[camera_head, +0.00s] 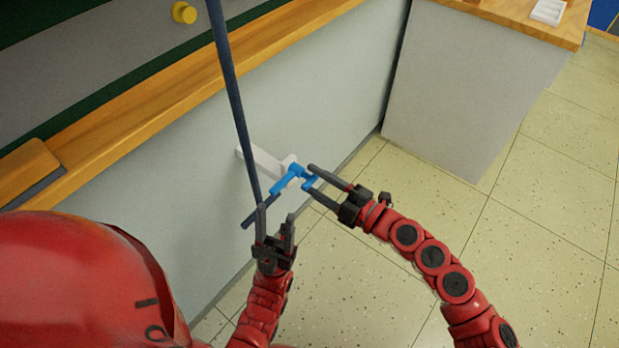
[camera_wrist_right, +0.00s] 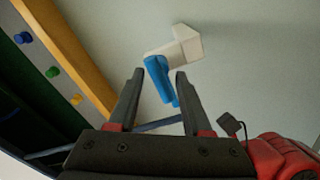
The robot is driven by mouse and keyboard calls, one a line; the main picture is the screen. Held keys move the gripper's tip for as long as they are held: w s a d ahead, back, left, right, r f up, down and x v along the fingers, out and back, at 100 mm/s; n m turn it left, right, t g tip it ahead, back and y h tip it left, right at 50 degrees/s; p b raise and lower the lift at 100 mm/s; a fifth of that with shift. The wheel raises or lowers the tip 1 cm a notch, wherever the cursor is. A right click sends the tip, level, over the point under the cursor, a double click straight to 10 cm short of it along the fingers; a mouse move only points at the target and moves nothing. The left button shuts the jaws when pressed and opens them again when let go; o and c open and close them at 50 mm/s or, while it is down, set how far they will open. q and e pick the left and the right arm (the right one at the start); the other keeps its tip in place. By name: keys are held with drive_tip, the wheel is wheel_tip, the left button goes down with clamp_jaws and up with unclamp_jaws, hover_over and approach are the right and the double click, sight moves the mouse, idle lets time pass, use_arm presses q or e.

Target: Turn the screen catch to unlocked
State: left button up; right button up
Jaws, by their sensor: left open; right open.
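The blue screen catch (camera_head: 285,180) sits on a white bracket (camera_head: 262,162) that sticks out from the grey panel. In the right wrist view the blue catch (camera_wrist_right: 158,76) hangs from the white bracket (camera_wrist_right: 180,45). My right gripper (camera_head: 310,178) is open, with its fingertips on either side of the catch's near end; I cannot tell whether they touch it. The wrist view shows the catch between the two fingertips (camera_wrist_right: 159,74). My left gripper (camera_head: 276,213) is open and empty, below the catch, close to the lower end of a dark pole.
The long dark pole (camera_head: 233,85) runs down in front of the panel, just left of the catch. A wooden ledge (camera_head: 150,108) runs along the panel's top. A grey cabinet (camera_head: 460,90) stands at the back right. Tiled floor (camera_head: 555,210) on the right is clear.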

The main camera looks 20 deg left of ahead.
drive_tip(key=shift+x, duration=0.95)
clamp_jaws()
idle(0.8)
